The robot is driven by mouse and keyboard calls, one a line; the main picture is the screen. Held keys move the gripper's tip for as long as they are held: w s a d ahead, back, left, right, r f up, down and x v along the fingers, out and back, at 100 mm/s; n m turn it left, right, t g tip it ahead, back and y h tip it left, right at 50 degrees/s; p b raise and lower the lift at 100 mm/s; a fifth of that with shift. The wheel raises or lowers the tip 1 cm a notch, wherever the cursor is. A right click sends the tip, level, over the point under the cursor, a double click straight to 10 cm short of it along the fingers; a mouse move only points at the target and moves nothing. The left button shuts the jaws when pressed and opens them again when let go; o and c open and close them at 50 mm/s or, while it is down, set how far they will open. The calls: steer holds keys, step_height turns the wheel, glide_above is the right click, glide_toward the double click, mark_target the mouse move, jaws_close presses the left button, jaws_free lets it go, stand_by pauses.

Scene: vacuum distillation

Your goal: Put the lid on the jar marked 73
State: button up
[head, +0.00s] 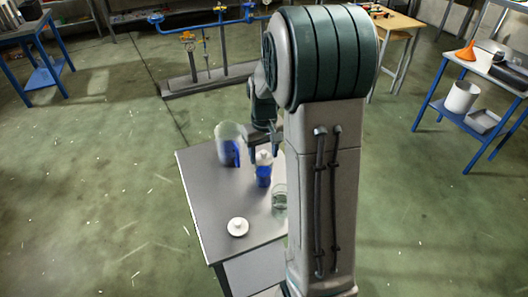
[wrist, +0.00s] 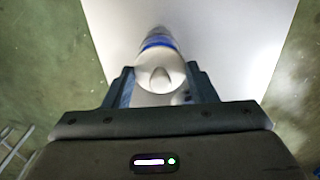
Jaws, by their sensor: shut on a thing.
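My gripper (wrist: 160,88) is shut on a white lid (wrist: 165,72) with a pointed knob, one finger on each side. Beyond the lid in the wrist view shows a blue band (wrist: 158,41). In the head view the white lid (head: 264,157) is directly over a small blue-labelled jar (head: 264,177); I cannot tell whether it is seated or just above. A larger clear jar with a blue label (head: 229,146) stands to the left, and a clear glass jar (head: 279,198) stands to the right and nearer. A second white lid (head: 238,227) lies on the table. No number is readable.
The grey table (head: 205,190) is narrow, with bare top at its left and front. My arm hides its right side. A blue pipe stand (head: 193,82) stands behind on the floor. A blue-framed bench (head: 488,75) with a white bucket stands at the right.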

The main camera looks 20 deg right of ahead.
steer(key=shift+f+b, duration=0.35)
steer(key=shift+f, duration=0.15)
stand_by(0.9)
steer(key=o, duration=1.5)
steer(key=shift+r+p, duration=2.6)
steer(key=shift+r, duration=0.95)
